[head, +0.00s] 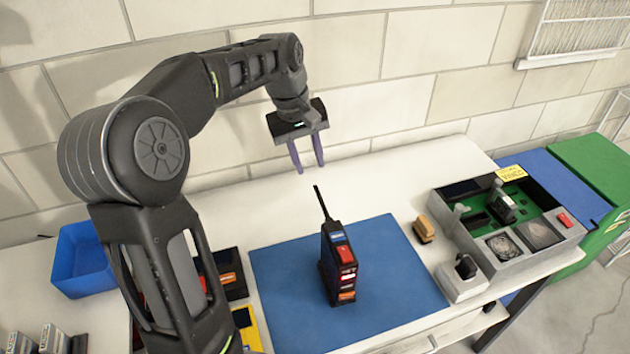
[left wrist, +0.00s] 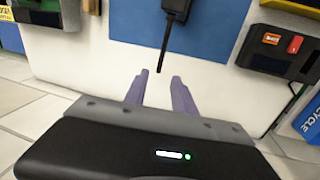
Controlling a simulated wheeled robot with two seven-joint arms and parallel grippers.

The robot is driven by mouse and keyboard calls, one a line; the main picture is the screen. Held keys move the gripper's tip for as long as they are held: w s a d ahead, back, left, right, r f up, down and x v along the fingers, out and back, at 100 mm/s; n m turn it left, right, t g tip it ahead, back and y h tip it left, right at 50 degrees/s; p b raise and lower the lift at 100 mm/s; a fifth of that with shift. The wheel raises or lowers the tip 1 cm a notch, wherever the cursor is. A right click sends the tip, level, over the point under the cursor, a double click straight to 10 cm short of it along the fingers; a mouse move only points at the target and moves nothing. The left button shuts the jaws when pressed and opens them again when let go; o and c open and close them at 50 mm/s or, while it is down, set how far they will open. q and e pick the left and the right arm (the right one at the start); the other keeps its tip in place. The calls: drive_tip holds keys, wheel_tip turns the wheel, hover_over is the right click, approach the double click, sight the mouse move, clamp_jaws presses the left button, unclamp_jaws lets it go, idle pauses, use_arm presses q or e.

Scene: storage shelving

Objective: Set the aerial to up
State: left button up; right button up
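A black handheld radio (head: 338,268) with red and orange patches stands on the blue mat (head: 390,268). Its thin black aerial (head: 321,203) rises from the top and leans toward the back left in the head view; its exact angle is hard to tell. In the left wrist view the radio (left wrist: 176,8) is cut off at the top, and the aerial (left wrist: 166,46) points toward my fingers. My left gripper (head: 309,168) is open and empty, behind and above the aerial tip, apart from it. Its purple fingers also show in the left wrist view (left wrist: 160,76). My right gripper is out of view.
A grey station with a green board (head: 520,225) stands to the right, with a small tan block (head: 424,229) beside it. A blue bin (head: 82,262) and dark devices lie left. The brick wall (head: 400,70) is close behind the bench.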

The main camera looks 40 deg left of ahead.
sight(317, 190)
use_arm(q)
drive_tip(key=shift+w+d+f, duration=0.15)
drive_tip(key=shift+w+f, duration=0.05)
drive_tip(key=shift+f, duration=1.1)
drive_tip(key=shift+w+d+f, duration=0.2)
drive_tip(key=shift+w+f, duration=0.05)
drive_tip(key=shift+f, duration=1)
drive_tip(key=shift+w+d+f, duration=0.15)
drive_tip(key=shift+w+f, duration=0.05)
drive_tip(key=shift+f, duration=1.1)
drive_tip(key=shift+c, duration=0.4)
clamp_jaws()
